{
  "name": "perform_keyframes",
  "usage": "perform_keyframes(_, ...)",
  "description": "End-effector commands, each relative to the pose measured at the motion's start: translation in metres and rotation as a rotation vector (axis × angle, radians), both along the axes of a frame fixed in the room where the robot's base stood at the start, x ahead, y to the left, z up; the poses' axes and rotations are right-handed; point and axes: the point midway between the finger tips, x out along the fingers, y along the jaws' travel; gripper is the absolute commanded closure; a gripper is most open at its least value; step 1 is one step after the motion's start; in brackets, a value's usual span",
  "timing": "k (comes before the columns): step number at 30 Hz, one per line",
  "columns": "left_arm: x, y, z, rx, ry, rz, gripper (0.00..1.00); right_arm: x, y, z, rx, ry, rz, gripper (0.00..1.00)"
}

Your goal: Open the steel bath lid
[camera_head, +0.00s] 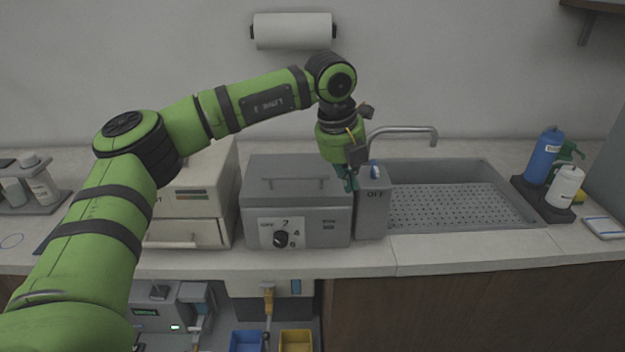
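The steel bath (345,225) is a grey box on the counter, with a dial on its front. Its flat lid (262,169) is down and has a bar handle (298,182) across the top. My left gripper (348,184) points down at the right end of the lid, right of the handle and near the narrow grey unit marked OFF. Whether the fingers touch anything, and whether they are open or shut, I cannot tell. My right gripper is out of view.
A grey sink (455,170) with a perforated bottom and a curved tap (405,130) lies right of the bath. A beige box with a drawer (190,230) stands left, partly behind my arm. Bottles (566,187) stand far right. A paper roll (292,31) hangs on the wall.

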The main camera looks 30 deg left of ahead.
Motion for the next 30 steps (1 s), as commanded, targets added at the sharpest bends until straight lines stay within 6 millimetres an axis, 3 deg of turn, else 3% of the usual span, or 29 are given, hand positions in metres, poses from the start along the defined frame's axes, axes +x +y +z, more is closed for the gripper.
perform_keyframes(1,-0.001,0.025,0.017,0.071,-0.013,0.055,1.0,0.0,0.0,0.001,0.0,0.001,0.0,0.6)
perform_keyframes(3,-0.005,0.052,0.032,0.147,-0.019,0.12,1.0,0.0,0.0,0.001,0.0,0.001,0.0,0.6)
perform_keyframes(8,-0.01,0.077,0.044,0.22,-0.02,0.189,1.0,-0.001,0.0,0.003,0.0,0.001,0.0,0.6)
perform_keyframes(11,-0.008,0.08,0.037,0.224,-0.02,0.193,1.0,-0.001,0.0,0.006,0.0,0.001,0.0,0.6)
perform_keyframes(24,0.011,0.091,-0.033,0.22,-0.019,0.19,1.0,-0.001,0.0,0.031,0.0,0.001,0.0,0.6)
perform_keyframes(30,0.015,0.092,-0.047,0.219,-0.022,0.188,1.0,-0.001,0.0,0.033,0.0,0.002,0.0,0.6)
